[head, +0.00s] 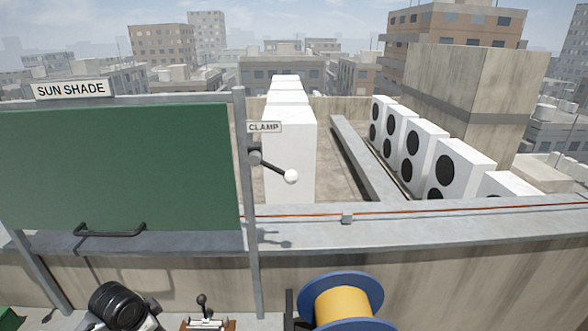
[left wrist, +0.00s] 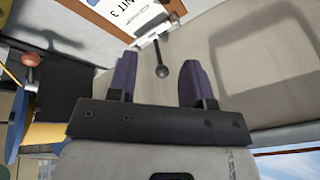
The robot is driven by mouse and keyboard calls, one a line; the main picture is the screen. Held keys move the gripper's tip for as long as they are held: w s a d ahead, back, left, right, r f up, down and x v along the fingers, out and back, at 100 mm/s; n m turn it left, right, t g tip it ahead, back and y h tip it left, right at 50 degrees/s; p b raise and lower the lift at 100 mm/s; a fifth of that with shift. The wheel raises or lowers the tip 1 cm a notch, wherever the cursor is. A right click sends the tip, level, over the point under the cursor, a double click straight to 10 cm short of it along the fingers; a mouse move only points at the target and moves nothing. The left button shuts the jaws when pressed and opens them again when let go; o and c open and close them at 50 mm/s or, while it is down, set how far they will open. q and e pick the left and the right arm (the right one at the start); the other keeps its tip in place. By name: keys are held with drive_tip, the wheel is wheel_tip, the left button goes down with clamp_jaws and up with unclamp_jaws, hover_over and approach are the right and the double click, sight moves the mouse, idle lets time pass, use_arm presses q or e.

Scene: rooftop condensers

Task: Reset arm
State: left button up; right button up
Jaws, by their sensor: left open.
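In the left wrist view my left gripper (left wrist: 158,66) is open, with two purple fingers apart. A short lever with a dark ball end (left wrist: 162,71) shows between the fingers; I cannot tell its depth or whether anything touches it. The lever starts near a white plate reading "NIT 3" (left wrist: 128,14), partly cut off, on a brown board. In the head view a small lever with a black knob (head: 202,300) stands on a brown base at the bottom edge; it may be the same lever. My right gripper is in neither view.
A green sun shade panel (head: 120,165) with a black handle stands at left. A clamp lever with a white ball (head: 290,177) sticks out from its post. A blue and yellow spool (head: 343,302) stands right of the small lever. White condensers (head: 458,172) stand beyond the parapet.

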use_arm(q)
drive_tip(key=d+r+n+t+y, duration=0.1)
drive_tip(key=d+r+n+t, duration=0.1)
drive_tip(key=d+r+t, duration=0.3)
drive_tip(key=s+d+r+n, duration=0.1)
drive_tip(key=s+d, duration=0.5)
drive_tip(key=s, duration=0.1)
drive_tip(key=s+d+f+n+g, duration=0.1)
drive_tip(key=s+d+f+g, duration=0.1)
drive_tip(key=s+f, duration=0.55)
drive_tip(key=s+d+f+n+g+h, duration=0.15)
drive_tip(key=s+f, duration=0.25)
drive_tip(key=s, duration=0.7)
drive_tip(key=s+d+f+g+y, duration=0.1)
drive_tip(key=s+d+f+g, duration=0.1)
drive_tip(key=s+f, duration=0.55)
drive_tip(key=w+r+p+v, duration=0.1)
drive_tip(key=w+p+v, duration=0.2)
drive_tip(key=p+v, duration=1)
drive_tip(key=w+p+v, duration=0.3)
drive_tip(key=p+v, duration=1.1)
drive_tip(key=shift+r, duration=0.75)
drive_tip(key=shift+a+h, duration=0.15)
drive_tip(key=shift+h, duration=0.1)
